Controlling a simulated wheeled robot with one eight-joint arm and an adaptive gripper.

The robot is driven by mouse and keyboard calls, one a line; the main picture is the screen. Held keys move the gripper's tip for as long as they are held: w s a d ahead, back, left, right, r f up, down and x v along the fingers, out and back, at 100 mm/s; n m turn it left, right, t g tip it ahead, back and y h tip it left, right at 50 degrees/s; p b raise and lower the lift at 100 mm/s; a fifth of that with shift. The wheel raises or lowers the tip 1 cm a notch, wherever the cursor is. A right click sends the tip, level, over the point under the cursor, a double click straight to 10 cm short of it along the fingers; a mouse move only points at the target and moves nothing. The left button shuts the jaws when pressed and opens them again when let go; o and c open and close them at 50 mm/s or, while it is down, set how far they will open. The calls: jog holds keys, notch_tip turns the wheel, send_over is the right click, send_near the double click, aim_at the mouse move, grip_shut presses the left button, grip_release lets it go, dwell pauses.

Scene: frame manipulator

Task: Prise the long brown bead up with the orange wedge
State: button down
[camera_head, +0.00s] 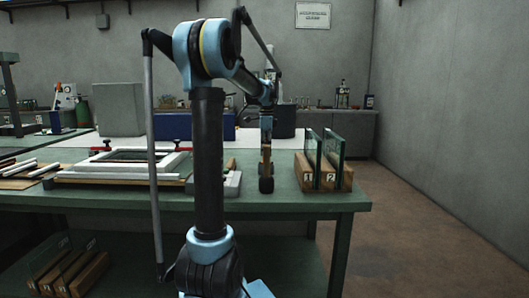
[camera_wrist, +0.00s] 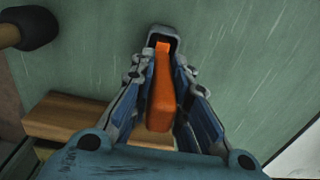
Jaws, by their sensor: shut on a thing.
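My gripper (camera_wrist: 162,48) is shut on the orange wedge (camera_wrist: 162,92), which lies lengthwise between the fingers in the wrist view. In the head view my gripper (camera_head: 266,138) points down over the bench, and the wedge cannot be made out there. A white frame (camera_head: 75,176) lies on the bench to the left of my gripper, well apart from it. Brown strips (camera_head: 17,184) lie at the far left among white ones. I cannot tell which brown piece is the long bead.
Wooden blocks holding glass panes, marked 1 (camera_head: 308,178) and 2 (camera_head: 333,179), stand at right. A wood block (camera_wrist: 65,117) is near my gripper.

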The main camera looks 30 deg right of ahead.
jog(key=shift+r, duration=3.5)
jog(key=shift+r, duration=0.1)
